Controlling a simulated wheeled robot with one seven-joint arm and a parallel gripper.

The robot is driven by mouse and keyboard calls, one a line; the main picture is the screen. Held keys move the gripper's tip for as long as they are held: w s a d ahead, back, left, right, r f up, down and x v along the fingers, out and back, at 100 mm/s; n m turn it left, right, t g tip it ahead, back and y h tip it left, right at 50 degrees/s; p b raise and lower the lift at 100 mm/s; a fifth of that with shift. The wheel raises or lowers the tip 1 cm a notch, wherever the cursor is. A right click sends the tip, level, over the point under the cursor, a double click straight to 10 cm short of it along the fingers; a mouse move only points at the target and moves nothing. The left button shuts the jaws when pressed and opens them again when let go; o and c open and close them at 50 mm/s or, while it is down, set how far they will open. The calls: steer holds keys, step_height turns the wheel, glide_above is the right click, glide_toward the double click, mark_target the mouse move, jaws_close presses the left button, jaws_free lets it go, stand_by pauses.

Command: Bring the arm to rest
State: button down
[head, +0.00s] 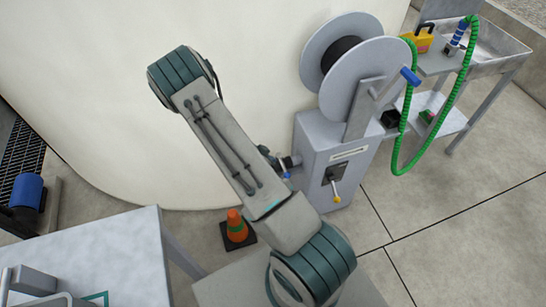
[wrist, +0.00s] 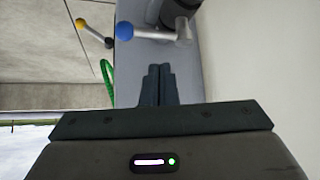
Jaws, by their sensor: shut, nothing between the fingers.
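My gripper (wrist: 158,85) shows in the wrist view with its two dark fingers together and nothing between them. It points toward a grey lever with a blue ball knob (wrist: 125,32), and a gap appears between the fingertips and the lever. In the head view my arm stretches across the middle and hides the gripper. The grey cabinet (head: 318,150) stands just right of the arm and also shows in the wrist view (wrist: 134,70). A lever with a yellow end (head: 337,196) is on the cabinet front; its yellow knob (wrist: 81,23) shows in the wrist view.
A hose reel (head: 378,80) tops the cabinet. A green coiled hose (head: 396,155) hangs beside it. A metal sink bench (head: 500,45) stands at right, an orange cone (head: 236,226) below my arm, a table (head: 100,250) at lower left. A large cream wall (head: 110,120) curves behind.

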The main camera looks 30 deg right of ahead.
steer(key=shift+a+r, duration=0.2)
steer(key=shift+a, duration=0.05)
steer(key=shift+w+r, duration=0.1)
stand_by(0.4)
steer(key=w+a+r+n+t+y+p, duration=0.1)
steer(key=w+a+r+n+t+y, duration=0.35)
steer(key=a+r, duration=0.7)
steer(key=s+a+r+n+g+y, duration=0.1)
steer(key=a+r+y, duration=0.1)
steer(key=r, duration=0.4)
steer(key=s+a+r+n+y, duration=0.1)
steer(key=a+r+n+y, duration=0.15)
steer(key=r, duration=0.45)
steer(key=s+d+r+n+g+p, duration=0.1)
steer(key=s+r+n, duration=0.2)
steer(key=s+r, duration=0.4)
steer(key=s+d+r+n+g+p, duration=0.1)
steer(key=s+r+n, duration=0.3)
steer(key=s+r, duration=0.4)
steer(key=s, duration=0.6)
steer(key=shift+s+r+n+h, duration=0.25)
steer(key=shift+n+h, duration=0.05)
